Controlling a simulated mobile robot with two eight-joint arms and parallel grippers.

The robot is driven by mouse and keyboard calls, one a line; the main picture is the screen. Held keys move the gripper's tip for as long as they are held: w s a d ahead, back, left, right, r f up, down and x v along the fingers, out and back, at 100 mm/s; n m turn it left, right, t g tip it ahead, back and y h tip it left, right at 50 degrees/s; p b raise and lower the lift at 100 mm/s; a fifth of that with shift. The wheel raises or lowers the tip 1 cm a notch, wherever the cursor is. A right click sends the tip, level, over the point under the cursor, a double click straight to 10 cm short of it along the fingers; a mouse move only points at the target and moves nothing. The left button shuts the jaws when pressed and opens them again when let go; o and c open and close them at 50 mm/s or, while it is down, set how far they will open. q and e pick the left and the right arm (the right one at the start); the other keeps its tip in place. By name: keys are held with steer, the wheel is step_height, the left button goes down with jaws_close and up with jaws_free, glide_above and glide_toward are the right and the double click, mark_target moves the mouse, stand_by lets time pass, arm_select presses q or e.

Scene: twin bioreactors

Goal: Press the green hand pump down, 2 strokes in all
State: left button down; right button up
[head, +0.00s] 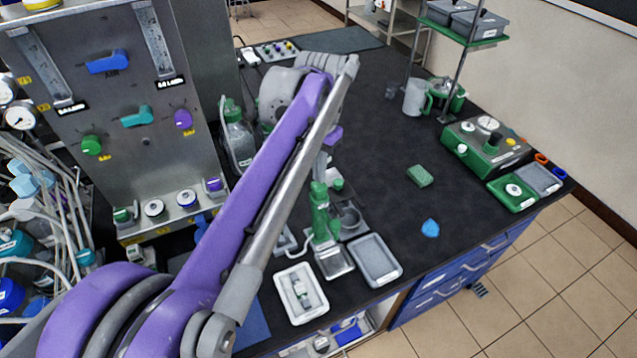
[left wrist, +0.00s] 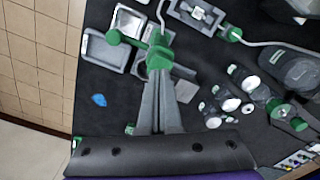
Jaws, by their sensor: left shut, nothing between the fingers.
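The green hand pump (head: 322,215) stands upright on the dark bench, among small trays. In the left wrist view its green parts (left wrist: 159,55) show just past my fingertips, with a green knob at the end of an arm to the left. My left gripper (head: 321,172) points down right above the pump and is mostly hidden behind my own purple arm. In the left wrist view the left gripper (left wrist: 158,78) is shut, with its fingers together and empty. I cannot tell whether the tips touch the pump. My right gripper is not in view.
A white tray (head: 312,311) with a small item and a grey tray (head: 389,277) stand in front of the pump. A green sponge (head: 419,176) and a blue piece (head: 430,228) lie to the right.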

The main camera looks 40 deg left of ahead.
mark_target(319, 185)
arm_select(q)
steer(key=shift+f, duration=0.1)
stand_by(0.3)
steer(key=shift+f+b, duration=0.85)
steer(key=shift+f, duration=0.85)
steer(key=shift+r, duration=0.2)
steer(key=shift+r+p, duration=1.15)
steer(key=shift+r, duration=0.55)
steer(key=shift+f, duration=0.2)
